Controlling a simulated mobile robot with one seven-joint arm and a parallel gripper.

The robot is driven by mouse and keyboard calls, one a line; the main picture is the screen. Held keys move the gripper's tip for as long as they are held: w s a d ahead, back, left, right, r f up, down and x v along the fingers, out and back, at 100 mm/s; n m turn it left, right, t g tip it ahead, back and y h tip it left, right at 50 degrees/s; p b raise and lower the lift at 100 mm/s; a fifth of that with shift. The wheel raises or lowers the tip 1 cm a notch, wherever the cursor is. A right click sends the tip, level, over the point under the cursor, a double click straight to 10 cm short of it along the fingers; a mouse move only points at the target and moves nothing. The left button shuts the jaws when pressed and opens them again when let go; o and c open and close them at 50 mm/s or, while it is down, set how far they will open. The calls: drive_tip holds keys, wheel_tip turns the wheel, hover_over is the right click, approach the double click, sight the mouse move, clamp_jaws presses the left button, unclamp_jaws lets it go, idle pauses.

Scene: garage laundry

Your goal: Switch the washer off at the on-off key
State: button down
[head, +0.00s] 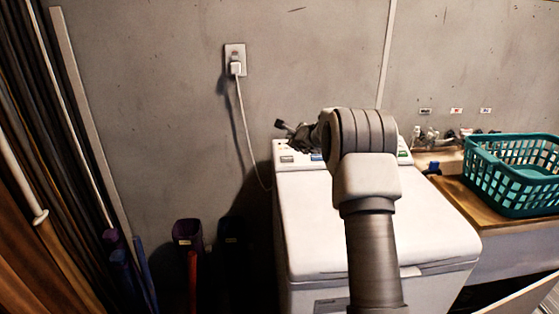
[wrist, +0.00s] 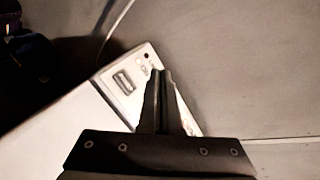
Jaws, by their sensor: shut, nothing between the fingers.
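The white washer (head: 370,225) stands against the wall, its lid closed and its control panel (head: 285,150) along the back edge. In the wrist view the panel's left end (wrist: 108,82) shows a grey rectangular key (wrist: 124,82), a small dark red dot (wrist: 147,56) and small round marks. I cannot tell by label which is the on-off key. My gripper (head: 281,126) is above the panel's left end in the head view. In the wrist view its closed fingers (wrist: 159,74) overlap the panel just right of the grey key; contact cannot be told. They hide part of the panel.
A power cord (head: 243,125) hangs from a wall outlet (head: 235,60) left of the washer. A teal basket (head: 515,205) sits on a wooden counter (head: 462,200) at right, near wall taps (head: 432,137).

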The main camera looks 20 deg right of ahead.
sight(287, 157)
drive_tip(key=shift+w+d+f, duration=0.1)
drive_tip(key=shift+f, duration=0.1)
drive_tip(key=shift+w+d+f+b, duration=0.1)
drive_tip(key=shift+w+f+b, duration=0.4)
drive_tip(key=shift+f, duration=0.85)
drive_tip(key=shift+w+d+f+b, duration=0.1)
drive_tip(key=shift+w+f+b, duration=0.4)
drive_tip(key=shift+f, duration=0.85)
drive_tip(key=shift+w+d+f+b, duration=0.1)
drive_tip(key=shift+w+f+b, duration=0.4)
drive_tip(key=shift+f, duration=0.85)
drive_tip(key=shift+w, duration=0.15)
drive_tip(key=shift+f, duration=0.15)
drive_tip(key=shift+w+f+b, duration=0.15)
drive_tip(key=shift+f+b, duration=0.1)
drive_tip(key=shift+b, duration=0.05)
drive_tip(key=shift+w+d+f+b, duration=0.15)
drive_tip(key=shift+f+b, duration=0.35)
drive_tip(key=shift+f, duration=0.25)
drive_tip(key=shift+r, duration=0.15)
drive_tip(key=shift+s+r, duration=0.3)
drive_tip(key=shift+r, duration=0.45)
